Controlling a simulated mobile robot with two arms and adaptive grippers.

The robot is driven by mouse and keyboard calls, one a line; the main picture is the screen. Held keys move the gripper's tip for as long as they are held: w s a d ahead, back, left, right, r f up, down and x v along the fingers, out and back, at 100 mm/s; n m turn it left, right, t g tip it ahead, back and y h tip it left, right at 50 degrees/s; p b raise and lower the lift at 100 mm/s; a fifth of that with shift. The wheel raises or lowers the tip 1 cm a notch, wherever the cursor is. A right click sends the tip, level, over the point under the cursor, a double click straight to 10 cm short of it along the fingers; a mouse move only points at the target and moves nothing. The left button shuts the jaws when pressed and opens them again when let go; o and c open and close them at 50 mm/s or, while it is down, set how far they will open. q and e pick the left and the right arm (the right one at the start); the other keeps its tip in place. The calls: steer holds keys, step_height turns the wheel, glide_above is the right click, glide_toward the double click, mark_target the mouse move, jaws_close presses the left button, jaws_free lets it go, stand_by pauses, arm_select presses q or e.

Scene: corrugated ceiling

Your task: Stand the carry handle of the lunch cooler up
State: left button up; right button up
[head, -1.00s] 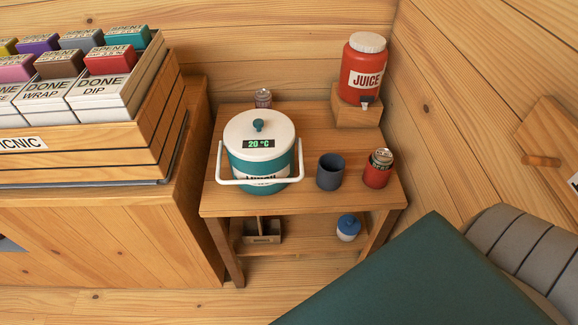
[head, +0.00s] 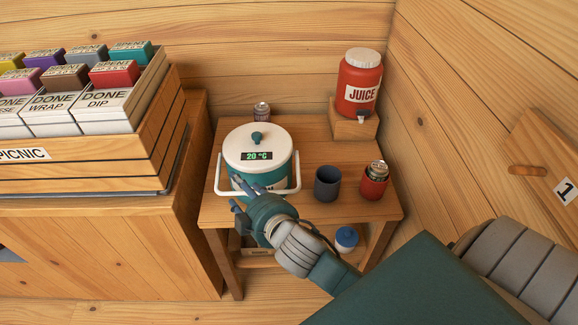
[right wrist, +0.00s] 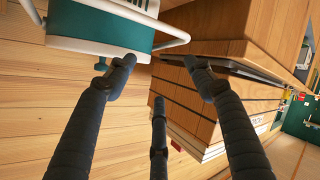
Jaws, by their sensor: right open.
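The lunch cooler (head: 239,149) stands on the small wooden table, teal with a white lid, a teal knob and a "20 °C" display. Its white carry handle (head: 296,178) is folded down across the front. My right gripper (head: 236,193) is in front of the cooler, low by the handle's front bar, and hides part of that bar and the label. In the right wrist view my gripper (right wrist: 160,62) has its fingers spread with nothing between them. The handle (right wrist: 183,38) and cooler (right wrist: 141,40) show just beyond the fingertips. I cannot tell whether they touch. My left gripper is not in view.
On the table (head: 345,209) are a dark cup (head: 327,185), a red can holder (head: 374,182), a small jar (head: 262,111) and a red juice dispenser (head: 360,80) on a block. A picnic crate (head: 110,160) stands left. A blue-lidded jar (head: 346,239) sits on the lower shelf.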

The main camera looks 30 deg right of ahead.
steer(key=w+a+r+n+t+y, duration=0.25)
steer(key=a+r+n+y, duration=0.35)
steer(key=r, duration=0.5)
steer(key=w+a+r+n+t+y, duration=0.25)
steer(key=a+r+n+y, duration=0.25)
steer(key=a+r+n, duration=0.45)
steer(key=s+a+r+n+g+y, duration=0.2)
steer(key=s+a+n+g+y, duration=0.6)
steer(key=n, duration=0.5)
steer(key=n+g+h, duration=1.1)
steer(key=h, duration=0.8)
glide_toward(289, 192)
steer(key=shift+d+f, duration=0.25)
steer(key=shift+d, duration=0.1)
steer(key=shift+a+f+b, duration=0.1)
steer(key=shift+f+b, duration=1.65)
steer(key=shift+f, duration=1.25)
steer(key=shift+f+b, duration=1.65)
steer(key=shift+f, duration=0.45)
